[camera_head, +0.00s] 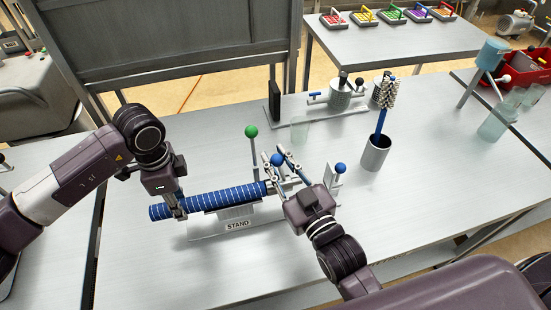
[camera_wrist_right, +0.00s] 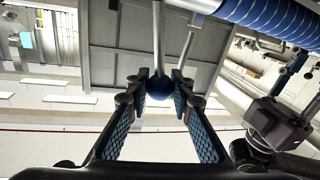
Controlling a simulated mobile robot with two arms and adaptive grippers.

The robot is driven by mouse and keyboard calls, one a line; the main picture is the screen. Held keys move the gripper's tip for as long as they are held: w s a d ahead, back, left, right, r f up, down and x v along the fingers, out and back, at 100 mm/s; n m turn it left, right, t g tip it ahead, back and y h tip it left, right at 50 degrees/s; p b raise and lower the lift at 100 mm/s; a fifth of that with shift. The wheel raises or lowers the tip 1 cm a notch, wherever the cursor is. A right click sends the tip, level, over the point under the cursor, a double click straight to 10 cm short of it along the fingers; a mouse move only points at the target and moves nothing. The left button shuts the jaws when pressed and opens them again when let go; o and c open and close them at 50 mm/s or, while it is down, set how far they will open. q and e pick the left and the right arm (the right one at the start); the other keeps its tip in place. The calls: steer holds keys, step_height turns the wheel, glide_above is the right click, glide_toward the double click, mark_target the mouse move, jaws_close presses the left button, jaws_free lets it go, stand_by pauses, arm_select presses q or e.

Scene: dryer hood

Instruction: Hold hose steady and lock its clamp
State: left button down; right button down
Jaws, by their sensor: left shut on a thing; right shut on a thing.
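The blue hose (camera_head: 220,200) with thin white stripes lies on a stand (camera_head: 237,224) labelled STAND. My left gripper (camera_head: 176,208) is shut on the hose near its left end. My right gripper (camera_head: 283,160) is at the hose's right end, shut on the blue ball knob (camera_head: 277,159) of a lever. In the right wrist view the knob (camera_wrist_right: 160,87) sits between the two finger pads, on a thin metal rod. The hose (camera_wrist_right: 275,18) also shows there at upper right. The clamp band itself is largely hidden by my right gripper.
A green-knobbed lever (camera_head: 251,132) stands behind the hose, and another blue-knobbed lever (camera_head: 341,168) stands to the right. A metal cup (camera_head: 374,155) with a brush (camera_head: 384,95) is further right. The table front is clear.

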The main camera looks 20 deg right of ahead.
steer(key=d+m, duration=0.2)
steer(key=shift+m+t, duration=0.3)
steer(key=d+f+m+t+h, duration=0.1)
steer(key=d+f+m, duration=0.1)
steer(key=d+m, duration=0.3)
steer(key=shift+d+m, duration=0.3)
steer(key=shift+m, duration=1.8)
steer(key=shift+f, duration=0.15)
steer(key=c, duration=1.7)
jaws_free()
steer(key=shift+o, duration=0.2)
